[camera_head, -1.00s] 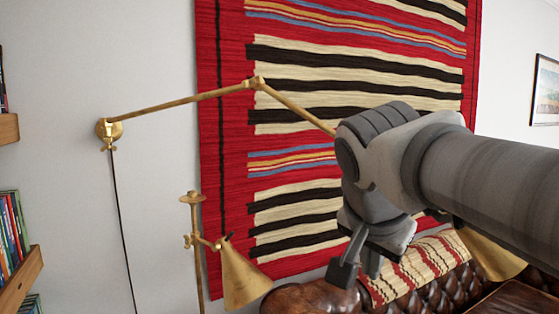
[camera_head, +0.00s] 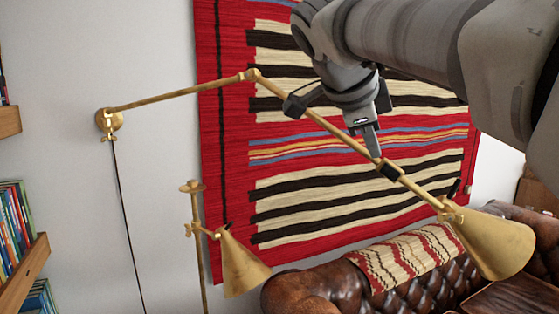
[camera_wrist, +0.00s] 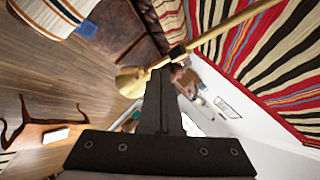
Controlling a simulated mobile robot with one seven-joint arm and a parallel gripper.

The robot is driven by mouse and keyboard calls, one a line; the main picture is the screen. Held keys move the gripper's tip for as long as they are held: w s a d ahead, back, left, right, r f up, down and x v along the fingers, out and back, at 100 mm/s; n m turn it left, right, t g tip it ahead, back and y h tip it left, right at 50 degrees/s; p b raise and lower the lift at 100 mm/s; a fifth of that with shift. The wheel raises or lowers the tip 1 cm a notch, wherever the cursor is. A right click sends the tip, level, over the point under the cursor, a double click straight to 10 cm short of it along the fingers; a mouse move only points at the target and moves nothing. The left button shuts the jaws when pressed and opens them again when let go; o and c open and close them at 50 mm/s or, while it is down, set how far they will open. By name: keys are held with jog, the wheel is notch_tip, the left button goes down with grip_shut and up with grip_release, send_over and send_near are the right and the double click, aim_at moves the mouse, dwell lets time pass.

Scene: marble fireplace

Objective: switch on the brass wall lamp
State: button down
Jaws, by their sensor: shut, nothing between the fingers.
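The brass wall lamp (camera_head: 180,97) is fixed to the wall at the left. Its jointed arm runs right to an elbow, then slopes down to a cone shade (camera_head: 495,243) at the lower right. A black collar (camera_head: 390,171) sits on the sloping arm, and a small dark stub (camera_head: 454,188) stands by the shade. My gripper (camera_head: 374,152) is shut and empty, its tip overlapping the sloping arm near the collar; I cannot tell if they touch. In the wrist view the shut fingers (camera_wrist: 160,95) partly cover the shade (camera_wrist: 130,83), with the collar (camera_wrist: 178,52) just above.
A second brass lamp (camera_head: 243,265) with a cone shade stands below at the left. A striped rug (camera_head: 225,150) hangs behind the arm. A brown leather sofa (camera_head: 320,292) with a striped throw (camera_head: 405,257) is below. A bookshelf (camera_head: 22,275) is at the left edge.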

aim_at(380, 166)
jog(key=p+x, duration=0.1)
jog(key=x, duration=0.3)
jog(key=w+r+x, duration=0.1)
jog(key=x, duration=0.3)
jog(key=p+x, duration=0.1)
jog(key=x, duration=0.3)
jog(key=shift+w+r+p, duration=0.3)
jog(key=shift+w+p, duration=0.05)
jog(key=shift+w+f, duration=0.1)
jog(key=shift+w, duration=0.35)
jog(key=shift+w+r+m+g+p, duration=0.3)
jog(key=shift+w+g+p, duration=0.2)
jog(key=shift+p, duration=0.1)
jog(key=shift+f, duration=0.2)
jog(key=shift+s+d, duration=0.1)
jog(key=shift+s, duration=0.05)
jog(key=shift+s+f+b, duration=0.1)
jog(key=shift+f+b, duration=0.05)
jog(key=shift+b, duration=0.3)
